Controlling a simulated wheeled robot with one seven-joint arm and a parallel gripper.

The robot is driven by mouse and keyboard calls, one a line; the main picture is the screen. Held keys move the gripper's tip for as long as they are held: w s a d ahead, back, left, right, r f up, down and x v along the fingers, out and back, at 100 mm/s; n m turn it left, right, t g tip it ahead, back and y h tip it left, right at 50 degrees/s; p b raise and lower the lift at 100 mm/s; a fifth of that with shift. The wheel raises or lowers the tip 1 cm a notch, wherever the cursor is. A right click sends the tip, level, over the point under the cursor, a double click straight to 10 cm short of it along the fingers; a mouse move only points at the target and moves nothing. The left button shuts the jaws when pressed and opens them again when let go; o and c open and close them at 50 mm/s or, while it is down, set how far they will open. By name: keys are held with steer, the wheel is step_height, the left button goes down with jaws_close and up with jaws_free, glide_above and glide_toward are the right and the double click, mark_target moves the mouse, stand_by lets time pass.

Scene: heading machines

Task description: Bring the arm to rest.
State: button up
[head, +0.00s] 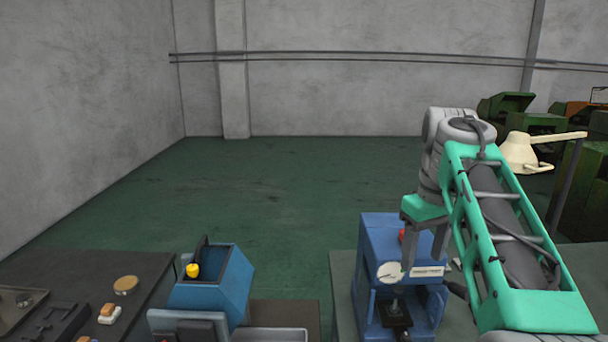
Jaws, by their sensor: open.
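My arm comes in from the lower right of the head view, with a green frame and grey joints, and bends over at the top. My gripper (424,250) hangs from a green mount and points down, its grey fingers apart. Nothing shows between the fingers. It is in front of or above the blue machine (378,236), which has a red button and a pale round plate. Whether the fingertips touch the machine cannot be told.
A blue box-shaped unit (219,283) with a yellow knob (192,270) stands at the lower left. A dark bench (75,268) beside it carries small parts. A cream oil can (520,152) and green machines (514,103) are at the right. The green floor (270,190) behind is clear.

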steer(key=s+a+f+m+t, duration=0.1)
steer(key=s+a+f+m, duration=0.1)
steer(key=s+a+f, duration=0.2)
steer(key=s+a+f+m+t, duration=0.2)
steer(key=s+a+f, duration=0.1)
steer(key=s+f, duration=0.8)
step_height(320, 180, down, 4)
steer(key=shift+a+f, duration=0.25)
steer(key=shift+a, duration=0.1)
steer(key=shift+s, duration=0.1)
